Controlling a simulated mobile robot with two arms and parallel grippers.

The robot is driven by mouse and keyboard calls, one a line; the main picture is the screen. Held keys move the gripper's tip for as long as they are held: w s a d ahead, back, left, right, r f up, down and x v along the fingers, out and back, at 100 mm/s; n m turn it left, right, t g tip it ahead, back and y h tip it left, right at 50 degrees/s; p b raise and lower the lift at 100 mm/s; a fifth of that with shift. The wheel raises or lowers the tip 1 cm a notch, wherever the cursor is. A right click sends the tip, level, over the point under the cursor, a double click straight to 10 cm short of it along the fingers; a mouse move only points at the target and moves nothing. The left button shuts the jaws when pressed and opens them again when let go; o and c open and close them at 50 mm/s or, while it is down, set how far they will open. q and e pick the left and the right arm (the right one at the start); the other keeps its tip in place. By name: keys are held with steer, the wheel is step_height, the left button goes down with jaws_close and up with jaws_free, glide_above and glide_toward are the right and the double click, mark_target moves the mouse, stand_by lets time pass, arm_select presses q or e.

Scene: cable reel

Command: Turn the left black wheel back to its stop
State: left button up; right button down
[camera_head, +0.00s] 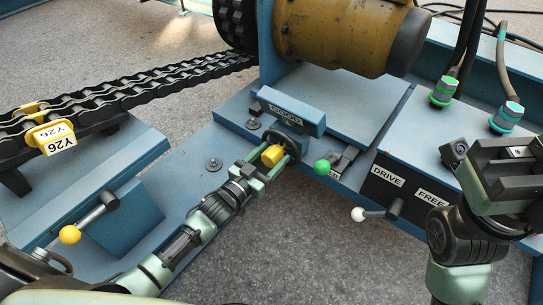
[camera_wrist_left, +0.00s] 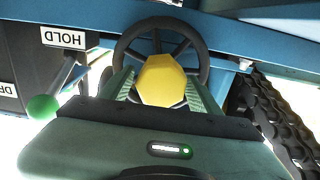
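The left black wheel (camera_wrist_left: 203,48) is a dark spoked handwheel with a yellow faceted hub (camera_wrist_left: 162,80). In the head view the wheel (camera_head: 292,139) sits below a blue labelled block, and its hub (camera_head: 272,156) shows between my left fingers. My left gripper (camera_wrist_left: 161,88) points at the wheel. Its green ridged fingers flank the hub closely on both sides and look shut on it. The fingers and hub hide the wheel's lower part. My right gripper (camera_head: 506,168) is at the right, away from the wheel; its finger gap does not show clearly.
A green ball lever (camera_head: 322,168) stands close right of the wheel and also shows beside a HOLD label (camera_wrist_left: 64,39) in the left wrist view. A white ball lever (camera_head: 359,214) sits by DRIVE and FREE labels. A yellow ball lever (camera_head: 70,234) and chain (camera_head: 130,90) are left.

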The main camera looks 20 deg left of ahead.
arm_select(q)
jaws_close()
steer(key=shift+r, duration=0.1)
